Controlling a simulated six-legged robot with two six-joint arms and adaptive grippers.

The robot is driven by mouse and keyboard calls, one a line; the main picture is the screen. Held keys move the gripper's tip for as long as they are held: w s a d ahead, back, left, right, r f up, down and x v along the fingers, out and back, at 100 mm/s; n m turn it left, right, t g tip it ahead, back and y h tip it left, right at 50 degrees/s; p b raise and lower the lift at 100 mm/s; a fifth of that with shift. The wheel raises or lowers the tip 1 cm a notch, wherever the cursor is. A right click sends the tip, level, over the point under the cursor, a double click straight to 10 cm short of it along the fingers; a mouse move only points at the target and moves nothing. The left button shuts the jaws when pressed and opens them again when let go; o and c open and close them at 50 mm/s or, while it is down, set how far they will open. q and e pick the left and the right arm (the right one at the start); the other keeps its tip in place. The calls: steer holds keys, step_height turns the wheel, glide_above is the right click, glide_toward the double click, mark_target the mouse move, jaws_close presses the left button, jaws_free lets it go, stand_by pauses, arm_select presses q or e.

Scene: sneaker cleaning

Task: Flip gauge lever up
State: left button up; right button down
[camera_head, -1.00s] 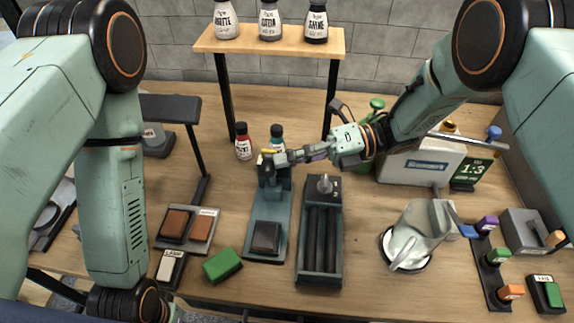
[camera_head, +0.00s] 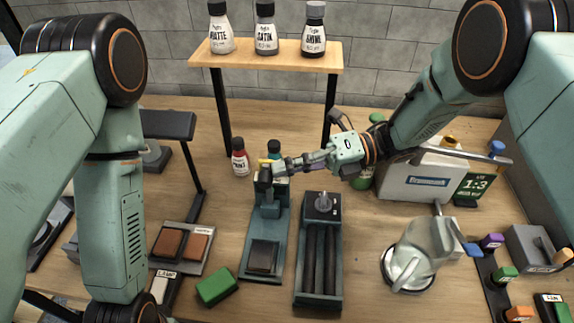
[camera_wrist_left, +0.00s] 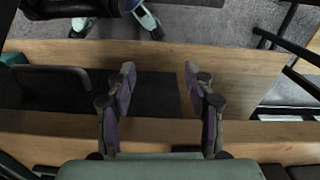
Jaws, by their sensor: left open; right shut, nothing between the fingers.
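A teal gauge-like stand (camera_head: 269,210) stands mid-table, its upright at the back of a long base with a dark square pad (camera_head: 263,256). A small yellow-tipped part (camera_head: 268,161), likely the lever, shows at the upright's top. My right gripper (camera_head: 280,167) is shut and empty, its fingertips reaching in from the right at the upright's top. I cannot tell whether they touch the lever, and its angle is partly hidden. My left gripper (camera_wrist_left: 159,76) is open and empty in the left wrist view, above the table's front edge and the floor.
A dark roller fixture (camera_head: 320,255) lies just right of the stand. A green block (camera_head: 217,286) and brown pads (camera_head: 184,242) lie left. A red-labelled bottle (camera_head: 240,157) stands behind, near the wooden shelf (camera_head: 265,54).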

steer(key=shift+w+r, duration=0.15)
steer(key=shift+w, duration=0.1)
